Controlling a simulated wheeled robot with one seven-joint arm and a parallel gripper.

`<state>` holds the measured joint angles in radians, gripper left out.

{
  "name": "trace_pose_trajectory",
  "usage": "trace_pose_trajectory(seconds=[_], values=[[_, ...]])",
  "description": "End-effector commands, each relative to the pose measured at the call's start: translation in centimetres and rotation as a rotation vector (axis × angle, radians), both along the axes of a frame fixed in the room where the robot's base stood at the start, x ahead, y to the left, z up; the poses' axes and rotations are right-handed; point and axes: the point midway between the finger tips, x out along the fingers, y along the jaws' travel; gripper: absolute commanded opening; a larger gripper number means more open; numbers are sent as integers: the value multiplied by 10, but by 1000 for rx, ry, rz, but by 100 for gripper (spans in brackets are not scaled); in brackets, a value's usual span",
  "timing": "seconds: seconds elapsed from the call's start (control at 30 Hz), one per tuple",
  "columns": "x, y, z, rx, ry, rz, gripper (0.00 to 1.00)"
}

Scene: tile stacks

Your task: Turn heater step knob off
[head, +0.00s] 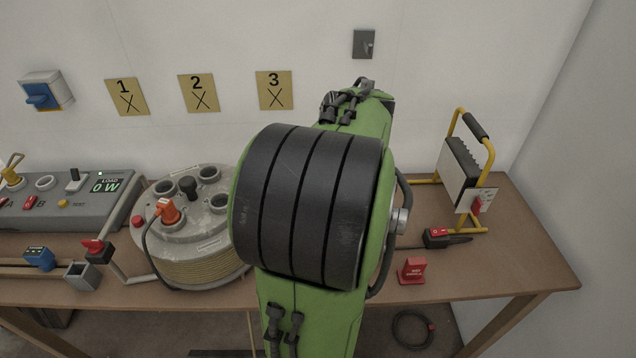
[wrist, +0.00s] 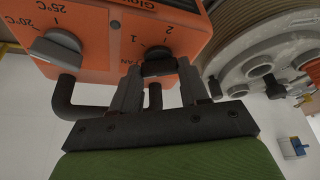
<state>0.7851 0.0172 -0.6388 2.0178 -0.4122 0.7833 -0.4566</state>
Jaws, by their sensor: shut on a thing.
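The orange heater (wrist: 105,22) fills the upper left of the wrist view, its face seen at a slant with upside-down print. Its black step knob (wrist: 159,60) has the marks 1, 2 and FAN around it. My gripper (wrist: 160,76) has one finger on each side of this knob and is shut on it. I cannot tell which mark the knob points to. A grey temperature knob (wrist: 57,47), marked 20°C and 25°C, sits to its left, apart from the fingers. In the head view my green and black arm hides the heater and my gripper.
A round cable reel (head: 190,235) with an orange plug stands left of my arm; it also shows at the right of the wrist view (wrist: 255,55). A grey load panel (head: 60,208) is at far left. A yellow-framed lamp (head: 462,170) and red block (head: 412,271) stand right.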

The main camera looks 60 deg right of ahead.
Motion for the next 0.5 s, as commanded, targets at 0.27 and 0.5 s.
trace_pose_trajectory(seconds=[0.27,0.5], values=[[-2,-3,2,0,3,256,14],[-2,-4,2,1,2,485,14]])
